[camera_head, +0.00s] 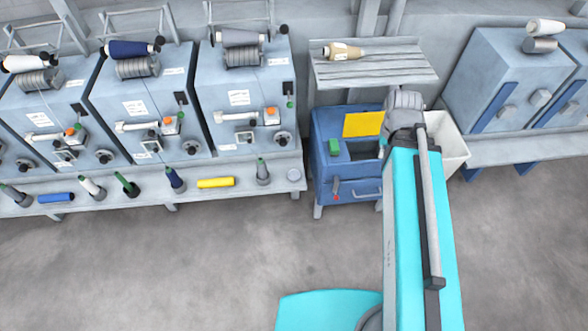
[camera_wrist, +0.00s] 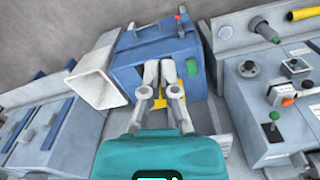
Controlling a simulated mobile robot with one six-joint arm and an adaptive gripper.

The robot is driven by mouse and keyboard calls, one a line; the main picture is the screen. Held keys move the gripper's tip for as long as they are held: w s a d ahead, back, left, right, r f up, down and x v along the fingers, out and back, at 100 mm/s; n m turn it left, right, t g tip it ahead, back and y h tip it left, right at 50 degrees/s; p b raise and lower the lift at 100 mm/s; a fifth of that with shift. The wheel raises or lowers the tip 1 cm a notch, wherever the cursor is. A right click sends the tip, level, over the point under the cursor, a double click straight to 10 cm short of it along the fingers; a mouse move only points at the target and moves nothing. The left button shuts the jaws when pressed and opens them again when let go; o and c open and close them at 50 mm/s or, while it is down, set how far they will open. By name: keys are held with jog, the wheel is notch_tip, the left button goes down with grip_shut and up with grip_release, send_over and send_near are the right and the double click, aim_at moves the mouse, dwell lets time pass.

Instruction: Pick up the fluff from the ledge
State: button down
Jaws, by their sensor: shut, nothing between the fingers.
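My gripper (camera_wrist: 161,70) shows in the wrist view, shut and empty, over the blue cabinet. In the head view it is hidden by my own arm. The ledge (camera_head: 240,193) runs along the front of the spinning frames at the left in the head view. Several spools and tubes lie or stand on it, among them a yellow tube (camera_head: 216,182) and a blue tube (camera_head: 56,198). I cannot make out any fluff on the ledge in either view. The gripper is apart from the ledge, to its right in the head view.
The blue cabinet (camera_head: 330,190) has a yellow panel (camera_head: 362,124). A white bin (camera_head: 450,148) stands beside it. A slatted shelf (camera_head: 385,73) above holds a wrapped cone (camera_head: 343,51). More blue machines (camera_head: 510,80) stand at the right. The grey floor (camera_head: 180,270) in front is clear.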

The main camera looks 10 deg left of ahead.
notch_tip(320, 180, up, 5)
jog(key=p, duration=0.3)
jog(key=shift+p, duration=0.3)
jog(key=c, duration=1.4)
grip_release()
